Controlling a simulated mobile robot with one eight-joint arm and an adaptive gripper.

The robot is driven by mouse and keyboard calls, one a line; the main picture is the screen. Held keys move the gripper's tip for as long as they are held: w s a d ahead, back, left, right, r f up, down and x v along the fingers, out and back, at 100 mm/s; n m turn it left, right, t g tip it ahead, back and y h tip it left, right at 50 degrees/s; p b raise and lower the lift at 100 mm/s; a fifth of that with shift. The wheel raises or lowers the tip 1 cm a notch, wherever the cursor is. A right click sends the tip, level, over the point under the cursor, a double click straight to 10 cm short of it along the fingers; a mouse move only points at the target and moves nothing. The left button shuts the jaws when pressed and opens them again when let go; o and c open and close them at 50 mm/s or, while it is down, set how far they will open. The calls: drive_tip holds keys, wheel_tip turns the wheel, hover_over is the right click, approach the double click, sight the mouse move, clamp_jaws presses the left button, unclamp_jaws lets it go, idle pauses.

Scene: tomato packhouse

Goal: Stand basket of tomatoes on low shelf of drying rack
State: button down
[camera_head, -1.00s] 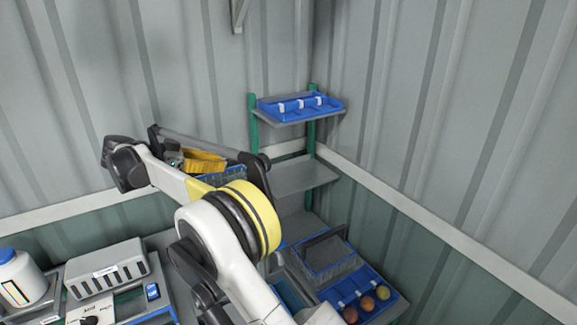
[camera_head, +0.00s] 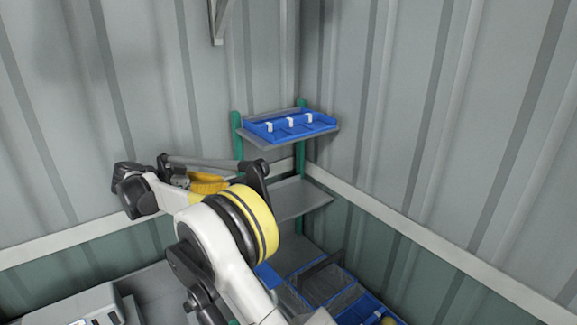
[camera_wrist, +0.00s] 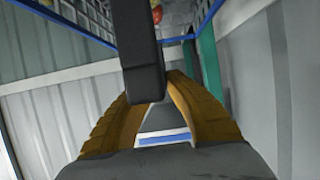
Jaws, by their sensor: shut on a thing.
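My gripper (camera_head: 208,184) has orange-yellow fingers and is left of the drying rack in the head view. In the wrist view, the fingers (camera_wrist: 152,112) are shut on the dark handle (camera_wrist: 143,50) of a basket. The basket's blue rim (camera_wrist: 222,12) and mesh show at the top, with red and yellowish tomatoes (camera_wrist: 156,12) partly visible. In the head view my arm hides the basket. The drying rack has green posts (camera_head: 301,158), a grey middle shelf (camera_head: 303,197) that looks bare, and a lower level (camera_head: 292,252) partly hidden by my arm.
The rack's top shelf holds a blue divided tray (camera_head: 290,127). A mesh basket with a dark handle (camera_head: 330,285) stands low at the right, beside a blue tray (camera_head: 362,309). A grey box (camera_head: 90,305) is at lower left. Corrugated walls (camera_head: 430,130) meet behind the rack.

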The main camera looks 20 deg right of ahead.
drive_tip(key=w+d+p, duration=0.1)
drive_tip(key=w+d, duration=0.1)
drive_tip(key=d, duration=1)
drive_tip(key=w+d+p, duration=0.1)
drive_tip(key=w+d, duration=0.1)
drive_tip(key=d, duration=1)
drive_tip(key=shift+w+d, duration=0.2)
drive_tip(key=shift+w, duration=0.15)
drive_tip(key=shift+f, duration=0.1)
drive_tip(key=c, duration=1.5)
unclamp_jaws()
drive_tip(key=shift+a, duration=0.1)
